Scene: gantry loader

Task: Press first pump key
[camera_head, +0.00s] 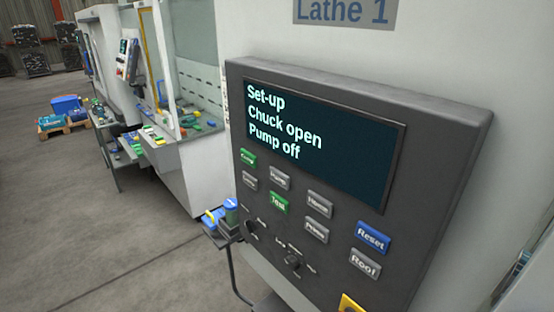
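The control panel (440,140) of Lathe 1 fills the right half of the head view, tilted. Its screen (340,150) reads "Set-up", "Chuck open", "Pump off". Below the screen are a green key (247,158) at top left and a grey key (279,178) to its right; both labels are blurred, and the grey one seems to read "Pump". A green key (279,203) seems to read "Test". A grey key (315,230) seems to read "Prime". Neither of my grippers is in view.
Open floor (110,230) lies further left.

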